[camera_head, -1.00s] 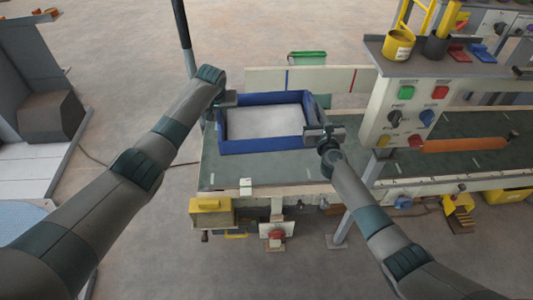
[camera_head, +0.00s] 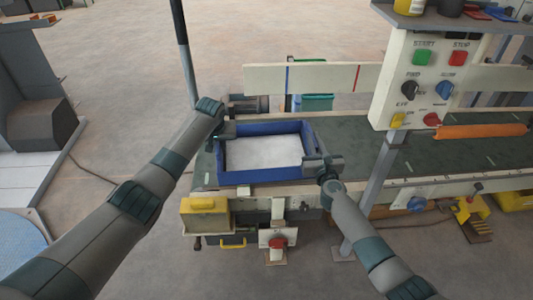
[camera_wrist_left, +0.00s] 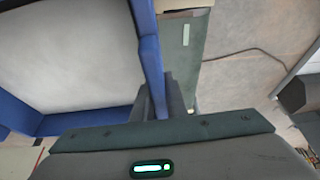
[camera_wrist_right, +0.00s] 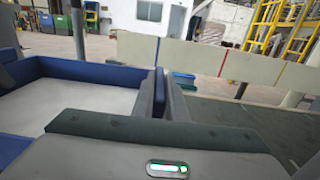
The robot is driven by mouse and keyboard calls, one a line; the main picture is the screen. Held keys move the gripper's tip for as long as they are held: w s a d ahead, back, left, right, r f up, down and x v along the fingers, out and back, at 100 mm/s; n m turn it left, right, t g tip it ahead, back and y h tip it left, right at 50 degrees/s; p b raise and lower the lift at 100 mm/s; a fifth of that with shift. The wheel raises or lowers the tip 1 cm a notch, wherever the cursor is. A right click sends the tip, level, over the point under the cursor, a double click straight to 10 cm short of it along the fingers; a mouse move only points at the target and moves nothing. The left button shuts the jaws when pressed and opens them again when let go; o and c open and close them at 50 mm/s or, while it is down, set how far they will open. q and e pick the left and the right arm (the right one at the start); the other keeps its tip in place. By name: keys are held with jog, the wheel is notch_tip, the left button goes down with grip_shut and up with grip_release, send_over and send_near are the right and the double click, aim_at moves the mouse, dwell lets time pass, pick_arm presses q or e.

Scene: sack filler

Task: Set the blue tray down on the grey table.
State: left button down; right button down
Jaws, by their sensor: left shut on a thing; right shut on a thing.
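The blue tray (camera_head: 262,178) has blue walls and a pale grey-white inside, and is level between my two grippers in the head view. My left gripper (camera_head: 222,134) is shut on its left wall, and my right gripper (camera_head: 318,164) is shut on its right wall. In the left wrist view the tray wall (camera_wrist_left: 148,50) runs between the jaws; in the right wrist view the wall (camera_wrist_right: 158,92) does too. The tray is over the left end of a dark green conveyor (camera_head: 355,150); I cannot tell whether it touches the belt. No clear grey table shows.
A control panel (camera_head: 425,85) with coloured buttons stands to the right on a grey post (camera_head: 378,185). An orange roll (camera_head: 480,131) lies on the belt beyond it. A yellow box (camera_head: 205,215) hangs at the conveyor's front left. The floor at left is partly open.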

notch_tip(320, 180, down, 9)
jog(key=b, duration=0.7)
jog(key=shift+d+b, duration=0.15)
jog(key=shift+b, duration=0.15)
jog(key=shift+r, duration=0.25)
